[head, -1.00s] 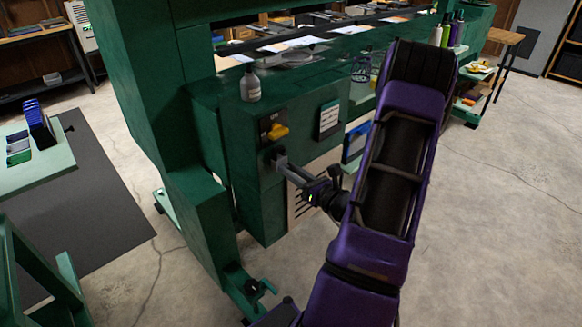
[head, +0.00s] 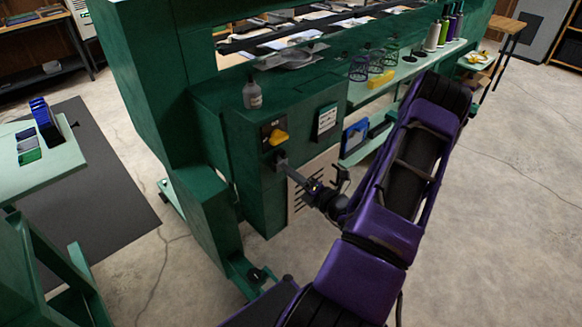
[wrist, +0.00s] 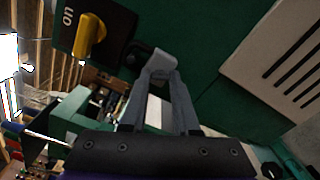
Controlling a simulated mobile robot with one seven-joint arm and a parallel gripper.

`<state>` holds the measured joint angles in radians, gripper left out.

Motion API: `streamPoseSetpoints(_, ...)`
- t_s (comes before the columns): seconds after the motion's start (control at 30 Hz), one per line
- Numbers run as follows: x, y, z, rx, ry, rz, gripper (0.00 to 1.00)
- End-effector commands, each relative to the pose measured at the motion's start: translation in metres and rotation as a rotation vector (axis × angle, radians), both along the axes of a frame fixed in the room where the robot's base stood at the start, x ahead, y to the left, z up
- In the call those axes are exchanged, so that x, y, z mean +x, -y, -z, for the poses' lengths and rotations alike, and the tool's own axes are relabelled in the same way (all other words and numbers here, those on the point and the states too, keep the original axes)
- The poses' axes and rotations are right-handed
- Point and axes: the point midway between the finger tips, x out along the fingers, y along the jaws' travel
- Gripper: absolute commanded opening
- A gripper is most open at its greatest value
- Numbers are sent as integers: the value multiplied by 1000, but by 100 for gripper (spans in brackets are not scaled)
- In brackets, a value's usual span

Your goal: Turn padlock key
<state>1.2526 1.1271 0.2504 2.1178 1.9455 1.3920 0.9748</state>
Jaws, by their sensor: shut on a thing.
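A small dark padlock (head: 279,155) hangs below the yellow rotary switch (head: 279,137) on the front of the green machine cabinet. In the wrist view the yellow switch handle (wrist: 90,35) is at the upper left, with the padlock's dark body (wrist: 136,54) just below and right of it. My gripper (head: 285,163) reaches to the padlock from the front right. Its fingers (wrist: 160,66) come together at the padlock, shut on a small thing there. That is where the key would be, but the fingertips hide it, and its turn angle cannot be told.
A grey bottle (head: 252,90) stands on the cabinet ledge. A white label (head: 326,120) and a vented panel (head: 308,185) are on the cabinet front. A shelf with thread cones (head: 433,36) is behind my arm. Concrete floor (head: 500,220) is clear at the right.

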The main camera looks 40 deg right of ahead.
Motion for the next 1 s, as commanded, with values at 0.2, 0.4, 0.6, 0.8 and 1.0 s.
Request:
streamPoseSetpoints(0.2,-1,-1,0,166,-15,0,0)
streamPoseSetpoints(0.4,-1,-1,1,270,-25,-1,0)
streamPoseSetpoints(0.6,-1,-1,1,327,-30,-2,0)
streamPoseSetpoints(0.8,-1,-1,1,345,-30,-3,0)
streamPoseSetpoints(1.0,-1,-2,2,346,-31,-3,0)
